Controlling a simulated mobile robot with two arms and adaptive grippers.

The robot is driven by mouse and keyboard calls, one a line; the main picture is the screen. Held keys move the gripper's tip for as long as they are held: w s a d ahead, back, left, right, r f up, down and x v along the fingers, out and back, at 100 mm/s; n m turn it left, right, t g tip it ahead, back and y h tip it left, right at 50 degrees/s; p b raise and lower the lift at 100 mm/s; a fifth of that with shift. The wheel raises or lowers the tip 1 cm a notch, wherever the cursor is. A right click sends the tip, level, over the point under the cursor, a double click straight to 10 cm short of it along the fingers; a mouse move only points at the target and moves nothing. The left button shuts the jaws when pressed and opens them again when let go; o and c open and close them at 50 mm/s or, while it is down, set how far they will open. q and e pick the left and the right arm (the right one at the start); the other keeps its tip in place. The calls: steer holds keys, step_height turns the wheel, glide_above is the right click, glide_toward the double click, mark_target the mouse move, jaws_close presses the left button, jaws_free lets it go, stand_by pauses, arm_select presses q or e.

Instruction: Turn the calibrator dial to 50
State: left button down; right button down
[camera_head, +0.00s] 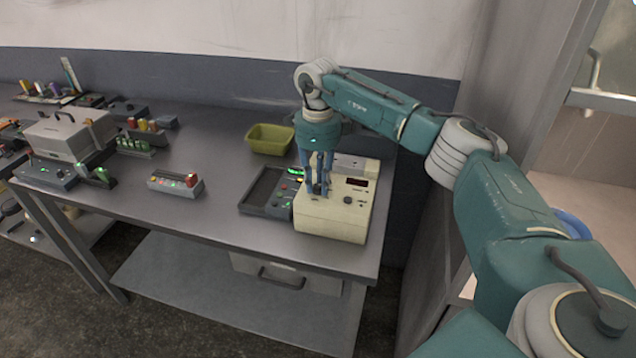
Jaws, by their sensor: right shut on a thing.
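The calibrator, a cream box (331,222), stands at the right end of the steel table. It has a red-lit display (357,182) and a small dark knob (347,200) on its top panel. My right gripper (319,191) points down onto the left part of that panel. Its fingers are shut on a small part there, probably the dial, which they hide. I cannot read the dial's setting or the display's figures. My left gripper is not in view.
A dark device with green lights (259,205) sits directly left of the calibrator. A yellow-green bin (268,140) stands behind it. A small box with lit buttons (172,183) and a grey case (68,139) are further left. The table (222,180) has bare room between them.

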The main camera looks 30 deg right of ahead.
mark_target(318, 185)
steer(key=n, duration=0.6)
steer(key=shift+b, duration=0.35)
steer(key=n, duration=0.6)
steer(key=shift+n, duration=0.3)
steer(key=c, duration=1.5)
jaws_free()
steer(key=shift+r, duration=0.25)
step_height(318, 185, up, 12)
steer(key=shift+f, duration=0.2)
